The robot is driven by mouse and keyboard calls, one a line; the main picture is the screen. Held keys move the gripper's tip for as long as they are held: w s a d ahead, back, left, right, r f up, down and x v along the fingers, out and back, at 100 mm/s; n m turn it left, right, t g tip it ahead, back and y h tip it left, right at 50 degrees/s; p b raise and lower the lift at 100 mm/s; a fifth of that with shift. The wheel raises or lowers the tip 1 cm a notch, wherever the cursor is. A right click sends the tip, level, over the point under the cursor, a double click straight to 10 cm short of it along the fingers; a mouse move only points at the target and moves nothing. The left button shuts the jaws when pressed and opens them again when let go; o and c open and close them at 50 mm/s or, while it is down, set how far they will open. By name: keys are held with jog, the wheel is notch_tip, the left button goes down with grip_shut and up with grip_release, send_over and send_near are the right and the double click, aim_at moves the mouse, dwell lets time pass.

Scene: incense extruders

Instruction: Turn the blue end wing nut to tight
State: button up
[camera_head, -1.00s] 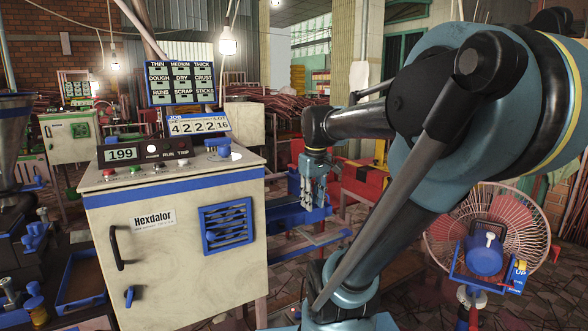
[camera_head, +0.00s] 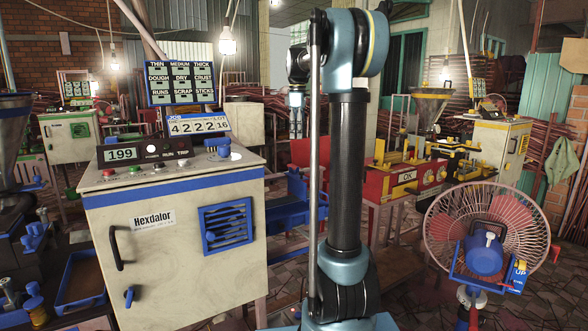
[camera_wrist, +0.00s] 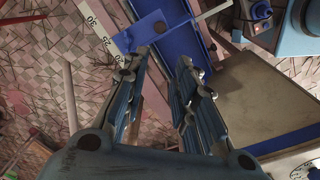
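I cannot clearly make out the blue end wing nut in either current view. In the wrist view a blue plate (camera_wrist: 140,33) with a small dark round spot lies across a blue rail beside a white number scale (camera_wrist: 97,28). Whether that spot is the wing nut I cannot tell. My gripper (camera_wrist: 158,65) is open and empty, its fingers apart over the blue rail and plate. In the head view my gripper (camera_head: 295,118) hangs pointing down, raised above the blue bench (camera_head: 297,212), which my arm partly hides.
The Hexdalor cabinet (camera_head: 170,245) stands to the left with controls on top. A red and yellow machine (camera_head: 405,178) is behind on the right. A fan (camera_head: 485,240) stands at front right. A blue tray (camera_head: 80,280) is at lower left.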

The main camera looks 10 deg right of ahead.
jog(key=n, duration=0.2)
send_over(294, 170)
jog(key=f, duration=1.6)
jog(key=shift+w+f, duration=0.2)
grip_shut()
